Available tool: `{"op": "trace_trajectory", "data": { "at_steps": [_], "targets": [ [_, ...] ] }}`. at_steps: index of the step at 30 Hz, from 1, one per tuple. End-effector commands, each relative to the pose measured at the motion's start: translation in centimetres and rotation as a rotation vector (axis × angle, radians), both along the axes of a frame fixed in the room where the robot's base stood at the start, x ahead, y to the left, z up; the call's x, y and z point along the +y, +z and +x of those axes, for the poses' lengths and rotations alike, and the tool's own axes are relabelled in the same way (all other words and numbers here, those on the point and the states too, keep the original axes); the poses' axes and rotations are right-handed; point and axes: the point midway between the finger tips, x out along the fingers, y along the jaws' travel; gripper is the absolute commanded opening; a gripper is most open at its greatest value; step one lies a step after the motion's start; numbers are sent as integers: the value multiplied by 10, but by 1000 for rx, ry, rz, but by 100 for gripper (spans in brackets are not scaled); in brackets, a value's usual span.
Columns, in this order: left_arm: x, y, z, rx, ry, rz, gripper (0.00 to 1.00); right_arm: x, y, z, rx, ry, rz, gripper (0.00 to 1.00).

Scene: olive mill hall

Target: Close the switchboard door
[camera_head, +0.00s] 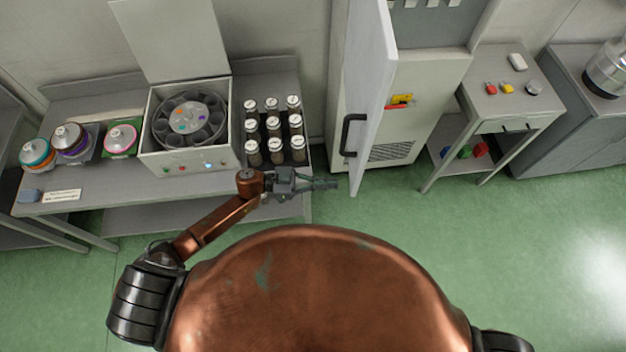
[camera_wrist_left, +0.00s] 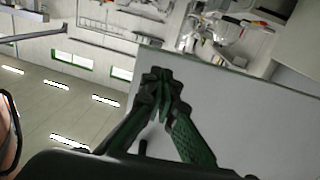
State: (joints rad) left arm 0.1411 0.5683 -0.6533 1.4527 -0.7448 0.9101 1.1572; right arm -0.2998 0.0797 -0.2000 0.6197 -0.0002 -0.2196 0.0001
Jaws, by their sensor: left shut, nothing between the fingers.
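The switchboard (camera_head: 400,128) is a tall pale cabinet against the wall. Its door (camera_head: 371,85) stands open, swung out towards me and seen nearly edge-on. A black bar handle (camera_head: 346,135) is on the door's left face. My left gripper (camera_head: 330,184) is shut and empty, left of the door's near lower edge and below the handle in the picture. A small gap seems to lie between fingertips and door. In the left wrist view the shut fingers (camera_wrist_left: 160,82) show before a plain pale panel, likely the door (camera_wrist_left: 245,115). My right gripper is out of view.
A bench (camera_head: 110,185) with a white-lidded centrifuge-like box (camera_head: 190,125), a rack of capped vials (camera_head: 273,130) and several coloured tubs is at left. A small table (camera_head: 500,100) stands right of the cabinet. Green floor (camera_head: 520,220) before the cabinet is clear.

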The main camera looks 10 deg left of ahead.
Motion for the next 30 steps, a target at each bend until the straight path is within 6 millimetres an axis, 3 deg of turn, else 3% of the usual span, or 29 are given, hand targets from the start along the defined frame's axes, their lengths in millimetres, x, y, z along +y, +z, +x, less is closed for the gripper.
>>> {"op": "trace_trajectory", "data": {
  "at_steps": [6,23,30],
  "targets": [
    [-28,2,5,0,0,-1,0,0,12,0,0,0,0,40],
    [-37,0,6,0,1,0,0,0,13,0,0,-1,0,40],
    [-62,0,11,-1,16,-3,0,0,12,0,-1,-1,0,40]
  ]
}}
